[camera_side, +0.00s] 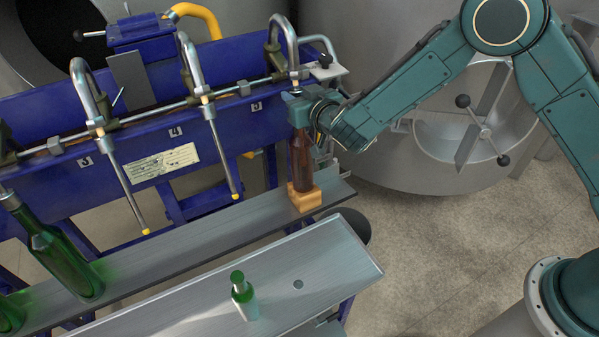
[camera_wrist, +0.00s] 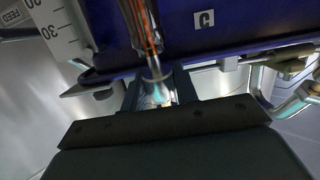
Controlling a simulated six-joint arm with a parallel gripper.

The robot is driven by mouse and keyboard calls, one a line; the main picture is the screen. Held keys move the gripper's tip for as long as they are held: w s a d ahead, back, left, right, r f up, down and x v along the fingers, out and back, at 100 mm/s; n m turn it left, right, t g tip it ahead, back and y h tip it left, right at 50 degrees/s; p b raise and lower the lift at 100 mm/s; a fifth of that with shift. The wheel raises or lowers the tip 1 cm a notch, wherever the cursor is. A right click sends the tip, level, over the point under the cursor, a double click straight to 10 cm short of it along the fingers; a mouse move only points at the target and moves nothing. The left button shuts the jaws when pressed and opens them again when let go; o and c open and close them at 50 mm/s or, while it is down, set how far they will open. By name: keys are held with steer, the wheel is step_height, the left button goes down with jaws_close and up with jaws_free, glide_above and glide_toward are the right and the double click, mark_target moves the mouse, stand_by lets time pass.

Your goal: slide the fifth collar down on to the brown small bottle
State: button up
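The brown small bottle (camera_side: 302,165) stands upright on a wooden block (camera_side: 305,199) at the right end of the upper metal shelf in the side view. My gripper (camera_side: 297,101) is at the bottle's top, under the rightmost bent filler pipe (camera_side: 290,42). The fifth collar is not clearly distinguishable; my gripper hides most of the pipe's lower end in the side view.
Two more bent pipes (camera_side: 188,62) hang to the left along the blue frame (camera_side: 220,135). A green bottle (camera_side: 62,255) stands on the upper shelf at left.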

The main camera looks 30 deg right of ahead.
steer(key=shift+s+f, duration=0.2)
steer(key=shift+f, duration=0.7)
stand_by(1.4)
steer(key=o, duration=0.6)
steer(key=shift+s, duration=0.15)
steer(key=shift+s+r, duration=0.25)
steer(key=shift+s, duration=1)
steer(key=shift+s+r, duration=0.2)
steer(key=shift+s, duration=1.1)
steer(key=shift+s+r, duration=0.25)
steer(key=shift+s, duration=1)
